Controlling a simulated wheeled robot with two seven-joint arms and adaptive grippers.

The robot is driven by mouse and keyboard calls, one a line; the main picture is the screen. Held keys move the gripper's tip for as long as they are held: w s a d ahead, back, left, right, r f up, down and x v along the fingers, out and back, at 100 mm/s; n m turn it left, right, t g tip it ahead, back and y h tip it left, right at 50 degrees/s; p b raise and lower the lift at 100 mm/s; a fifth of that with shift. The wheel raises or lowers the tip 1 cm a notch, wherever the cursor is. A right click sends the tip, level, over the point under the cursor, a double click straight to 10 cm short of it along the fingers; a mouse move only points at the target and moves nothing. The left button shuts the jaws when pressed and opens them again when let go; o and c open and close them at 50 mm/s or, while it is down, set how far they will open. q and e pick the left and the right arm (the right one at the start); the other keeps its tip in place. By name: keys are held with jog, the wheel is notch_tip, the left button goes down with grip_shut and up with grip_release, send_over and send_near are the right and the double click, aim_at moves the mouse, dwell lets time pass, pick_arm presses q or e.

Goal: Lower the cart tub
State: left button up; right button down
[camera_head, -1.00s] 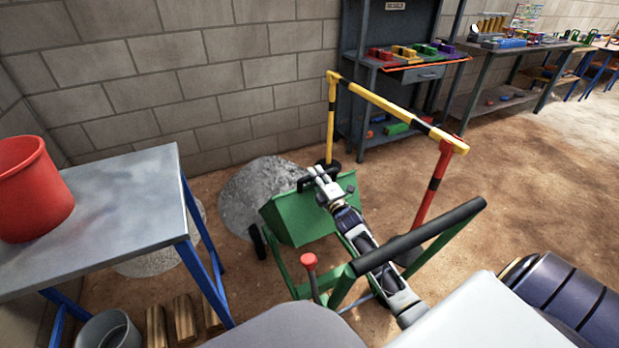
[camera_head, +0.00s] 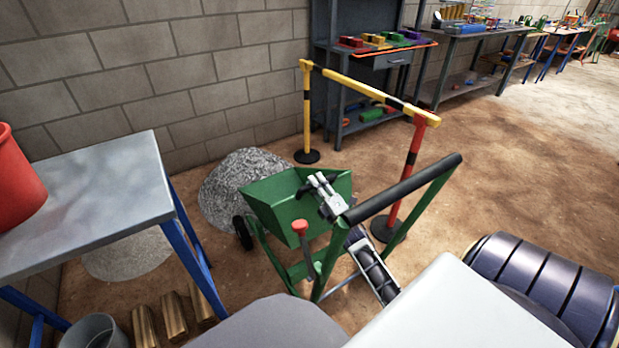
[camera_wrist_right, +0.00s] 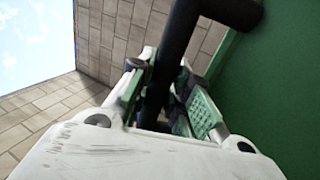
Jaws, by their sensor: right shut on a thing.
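The green cart tub (camera_head: 285,205) sits in the green cart frame in the middle of the head view, its open top showing and its inside looking empty. My right gripper (camera_head: 318,184) is at the tub's right side, shut on the black tub handle (camera_head: 305,188). In the right wrist view the black handle (camera_wrist_right: 180,50) runs between the two fingers, with the green tub wall (camera_wrist_right: 280,100) close at the right. The cart's black push bar (camera_head: 405,187) and a red-knobbed lever (camera_head: 300,228) are nearer to me. My left gripper is not in view.
A yellow-and-black barrier (camera_head: 365,88) stands behind the cart, with a red post at right. A gravel pile (camera_head: 230,185) lies behind the tub. A metal table (camera_head: 90,195) with a red bucket (camera_head: 15,180) is at left. Open floor lies right.

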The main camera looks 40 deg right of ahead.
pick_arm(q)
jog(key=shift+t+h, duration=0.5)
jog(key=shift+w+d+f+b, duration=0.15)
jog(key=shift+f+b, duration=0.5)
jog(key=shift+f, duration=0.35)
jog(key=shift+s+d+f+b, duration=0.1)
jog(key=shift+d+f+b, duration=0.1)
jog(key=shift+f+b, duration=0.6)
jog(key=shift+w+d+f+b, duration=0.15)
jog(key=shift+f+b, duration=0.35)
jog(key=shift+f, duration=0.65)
pick_arm(e)
jog(key=s+f, duration=1.4)
jog(key=f, duration=0.2)
jog(key=shift+a, duration=0.45)
jog(key=shift+s, duration=0.1)
jog(key=c, duration=1.5)
grip_release()
jog(key=shift+f, duration=0.1)
jog(key=shift+o, duration=0.9)
jog(key=shift+r, duration=0.2)
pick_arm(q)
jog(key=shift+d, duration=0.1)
